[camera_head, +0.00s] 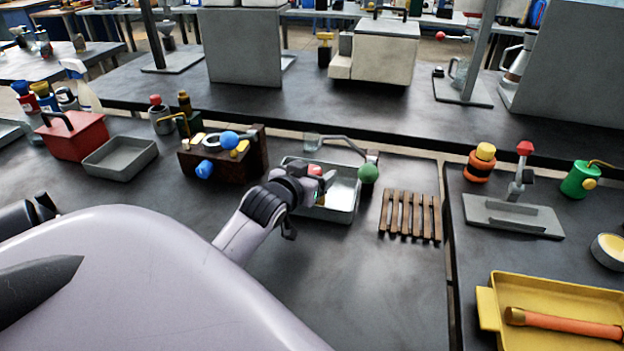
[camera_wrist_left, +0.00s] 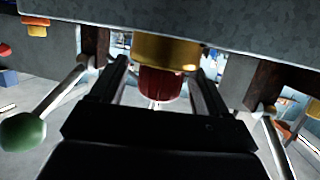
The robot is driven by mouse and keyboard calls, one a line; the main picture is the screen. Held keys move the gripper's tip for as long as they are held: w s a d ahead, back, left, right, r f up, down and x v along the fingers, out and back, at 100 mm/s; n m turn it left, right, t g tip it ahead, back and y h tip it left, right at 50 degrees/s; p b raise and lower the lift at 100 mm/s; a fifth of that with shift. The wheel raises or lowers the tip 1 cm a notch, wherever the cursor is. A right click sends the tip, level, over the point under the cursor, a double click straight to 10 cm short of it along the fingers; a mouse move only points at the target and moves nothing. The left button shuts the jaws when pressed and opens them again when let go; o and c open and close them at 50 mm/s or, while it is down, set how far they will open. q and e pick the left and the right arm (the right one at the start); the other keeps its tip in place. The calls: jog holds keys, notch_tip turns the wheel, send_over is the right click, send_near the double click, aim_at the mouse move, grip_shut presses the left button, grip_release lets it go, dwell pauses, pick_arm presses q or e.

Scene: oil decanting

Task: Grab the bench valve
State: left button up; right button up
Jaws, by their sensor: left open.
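My left gripper (camera_head: 320,184) is over the metal tray (camera_head: 343,210) in the middle of the bench in the head view. In the left wrist view my left gripper (camera_wrist_left: 160,72) is open, with one finger on each side of a red knob (camera_wrist_left: 160,84). The knob joins a brass collar (camera_wrist_left: 165,50) under a grey block; this appears to be the bench valve. A bit of red (camera_head: 314,169) shows beside the gripper in the head view, the rest hidden by it. I cannot tell whether the fingers touch the knob.
A lever with a green ball (camera_head: 368,173) stands close right of the gripper. A brown block with blue knobs (camera_head: 222,160) stands to the left. A wooden slatted rack (camera_head: 409,216) lies to the right. The bench front (camera_head: 375,280) is clear.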

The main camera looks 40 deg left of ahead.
pick_arm(q)
grip_shut()
jog(key=shift+r, duration=0.1)
